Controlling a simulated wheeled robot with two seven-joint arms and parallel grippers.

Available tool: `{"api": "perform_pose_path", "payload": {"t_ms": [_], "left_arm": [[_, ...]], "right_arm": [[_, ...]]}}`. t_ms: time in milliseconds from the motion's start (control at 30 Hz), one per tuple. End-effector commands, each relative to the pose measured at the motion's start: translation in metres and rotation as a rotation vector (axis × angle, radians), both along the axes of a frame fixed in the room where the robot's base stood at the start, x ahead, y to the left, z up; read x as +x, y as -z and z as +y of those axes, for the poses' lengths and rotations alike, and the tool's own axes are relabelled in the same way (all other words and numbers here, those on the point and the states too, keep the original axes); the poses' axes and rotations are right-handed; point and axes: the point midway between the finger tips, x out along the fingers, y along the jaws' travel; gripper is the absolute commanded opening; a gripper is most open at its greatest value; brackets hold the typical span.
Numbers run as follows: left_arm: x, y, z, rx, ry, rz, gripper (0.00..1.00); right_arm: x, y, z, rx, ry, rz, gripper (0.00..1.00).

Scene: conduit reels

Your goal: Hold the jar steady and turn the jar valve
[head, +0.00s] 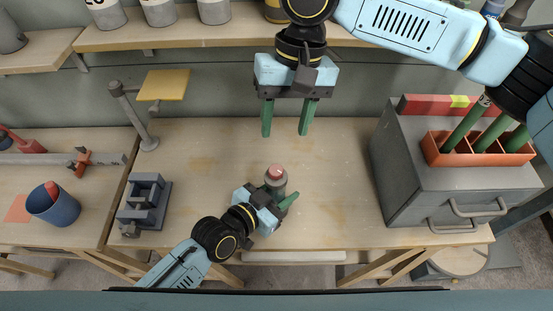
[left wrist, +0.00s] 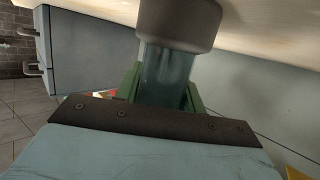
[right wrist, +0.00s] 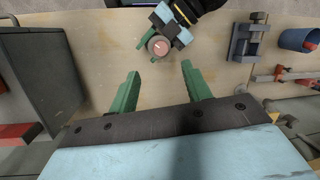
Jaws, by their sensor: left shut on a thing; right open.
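In the left wrist view the jar's body (left wrist: 165,75) is greenish and glassy, with a grey part at the top of the picture. My left gripper (head: 282,200) is shut on the jar's body from the front. My right gripper (head: 288,118) is open and empty, fingers pointing down, above and behind the jar. In the right wrist view the valve (right wrist: 158,46) lies beyond and between the open green fingers (right wrist: 160,85).
A grey vise (head: 146,203) and a post with a yellow plate (head: 164,85) stand at the bench's left. A grey cabinet (head: 400,165) with an orange tray (head: 437,155) of green rods stands at the right. The bench (head: 340,190) around the jar is clear.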

Motion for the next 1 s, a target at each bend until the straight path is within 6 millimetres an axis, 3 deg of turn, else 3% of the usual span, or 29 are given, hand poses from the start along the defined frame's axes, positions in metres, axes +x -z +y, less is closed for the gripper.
{"api": "perform_pose_path", "payload": {"t_ms": [700,1000], "left_arm": [[0.000,0.000,0.000,0.001,0.000,0.001,0.12],[0.000,0.000,0.000,0.001,0.000,0.001,0.12]], "right_arm": [[-0.017,-0.017,0.013,0.124,-1.505,-0.241,0.49],[-0.021,-0.023,0.016,0.135,-1.958,-0.264,0.49]]}}
